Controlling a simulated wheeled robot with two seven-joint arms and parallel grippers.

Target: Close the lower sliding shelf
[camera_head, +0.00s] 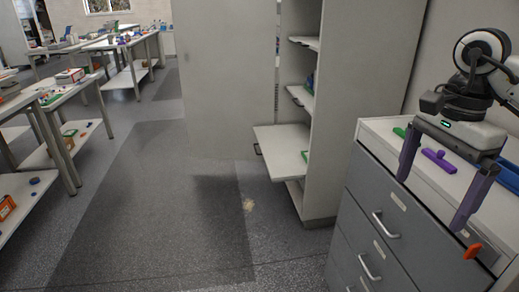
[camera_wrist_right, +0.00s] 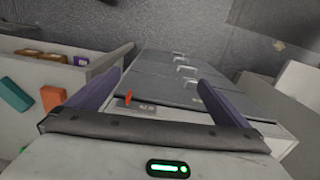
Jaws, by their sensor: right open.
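The lower sliding shelf (camera_head: 284,146) is a white board pulled out of the tall open cabinet (camera_head: 337,180), sticking out to the left past the cabinet's side. A dark handle shows at its left edge, and a small green item lies near its inner right end. My right gripper (camera_head: 430,196) is open and empty, above the grey drawer unit at the right, well apart from the shelf. In the right wrist view its two purple fingers (camera_wrist_right: 160,98) are spread with nothing between them. My left gripper is not in view.
The cabinet's large door (camera_head: 222,80) stands open at the left of the shelves. The floor (camera_head: 150,215) in front is clear. Work tables stand at far left.

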